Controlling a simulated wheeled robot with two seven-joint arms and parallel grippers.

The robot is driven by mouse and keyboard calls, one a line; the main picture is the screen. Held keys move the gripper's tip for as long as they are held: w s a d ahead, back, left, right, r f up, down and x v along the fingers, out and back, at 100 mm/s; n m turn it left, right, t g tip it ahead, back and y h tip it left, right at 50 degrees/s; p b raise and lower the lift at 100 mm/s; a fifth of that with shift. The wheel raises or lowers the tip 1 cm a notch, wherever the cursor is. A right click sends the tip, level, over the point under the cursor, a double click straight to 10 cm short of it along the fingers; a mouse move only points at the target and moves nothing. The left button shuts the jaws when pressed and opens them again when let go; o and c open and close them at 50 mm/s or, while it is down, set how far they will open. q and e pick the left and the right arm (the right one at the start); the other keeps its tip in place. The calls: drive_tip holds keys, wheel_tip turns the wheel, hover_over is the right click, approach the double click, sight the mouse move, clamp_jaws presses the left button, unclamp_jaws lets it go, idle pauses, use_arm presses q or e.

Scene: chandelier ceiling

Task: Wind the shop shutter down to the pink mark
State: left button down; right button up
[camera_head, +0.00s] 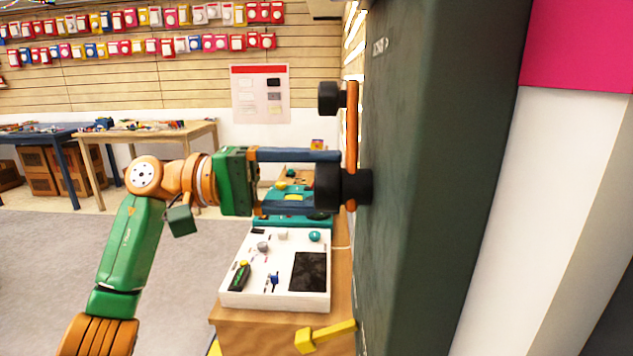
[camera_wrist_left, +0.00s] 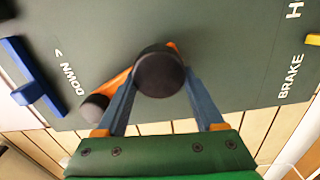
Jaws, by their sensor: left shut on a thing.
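A dark green panel (camera_head: 430,200) fills the right of the head view. An orange crank bar (camera_head: 352,125) stands upright along its face, with a black knob (camera_head: 330,98) at the top and a larger black knob (camera_head: 325,190) lower down. My left gripper (camera_head: 325,180) is shut on the lower knob, its blue fingers on either side. The wrist view shows this black knob (camera_wrist_left: 160,72) between the fingers, the bar partly hidden behind. A "DOWN" label with an arrow (camera_wrist_left: 70,78) is on the panel. A bright pink patch (camera_head: 577,45) is at the upper right. I cannot make out the shutter. My right gripper is not in view.
A yellow lever (camera_head: 325,336) sticks out low on the panel. A blue lever (camera_wrist_left: 35,80) and a "BRAKE" label (camera_wrist_left: 291,80) show in the wrist view. Tables (camera_head: 150,132) stand behind; grey floor is clear.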

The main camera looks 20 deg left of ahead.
use_arm(q)
unclamp_jaws()
drive_tip(key=v, duration=0.7)
drive_tip(key=shift+r, duration=0.1)
